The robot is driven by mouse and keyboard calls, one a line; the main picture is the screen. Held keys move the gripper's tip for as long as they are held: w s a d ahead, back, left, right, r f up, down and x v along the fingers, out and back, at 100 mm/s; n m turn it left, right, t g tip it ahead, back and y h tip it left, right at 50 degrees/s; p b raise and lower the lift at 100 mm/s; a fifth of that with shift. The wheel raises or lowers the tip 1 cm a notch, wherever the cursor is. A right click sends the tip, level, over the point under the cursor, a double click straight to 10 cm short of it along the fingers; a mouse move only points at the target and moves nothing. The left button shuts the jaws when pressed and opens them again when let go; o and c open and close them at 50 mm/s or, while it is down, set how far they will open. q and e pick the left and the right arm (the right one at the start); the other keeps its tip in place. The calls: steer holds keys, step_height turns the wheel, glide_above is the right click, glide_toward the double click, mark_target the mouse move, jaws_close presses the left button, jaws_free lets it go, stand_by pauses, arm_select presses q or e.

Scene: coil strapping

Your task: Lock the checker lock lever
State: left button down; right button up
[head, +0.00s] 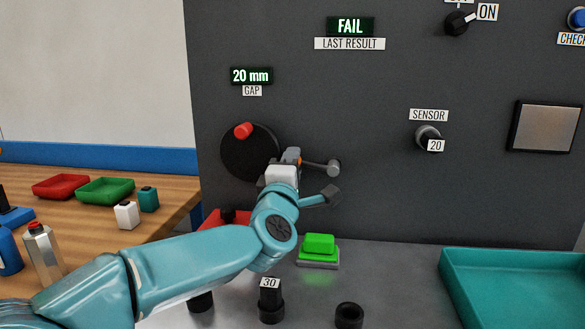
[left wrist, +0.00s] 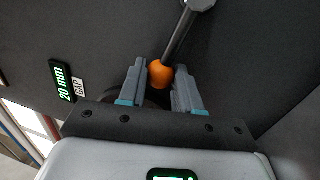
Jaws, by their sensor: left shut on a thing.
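The lock lever has a grey shaft (head: 314,165) lying nearly level on the dark panel, with its round pivot (head: 334,167) at the right end. Its orange knob (left wrist: 161,74) shows in the left wrist view between the two grey fingers; the shaft (left wrist: 178,38) runs up and right to the pivot. My left gripper (head: 292,161) is shut on the orange knob. In the head view the gripper hides most of the knob. The checker's displays read FAIL (head: 350,27) and 20 mm (head: 251,76). My right gripper is not in view.
A black dial with a red knob (head: 243,131) sits just left of the lever. Below are a green button (head: 319,243), a black block marked 30 (head: 270,297) and a black ring-topped piece (head: 349,315). A teal tray (head: 448,276) stands at right.

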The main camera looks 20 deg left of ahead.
arm_select(q)
steer(key=c, duration=0.8)
jaws_free()
steer(key=shift+w+f, duration=0.1)
steer(key=shift+w, duration=0.05)
steer(key=shift+s, duration=0.2)
steer(key=v, duration=1.6)
steer(key=shift+d, duration=0.15)
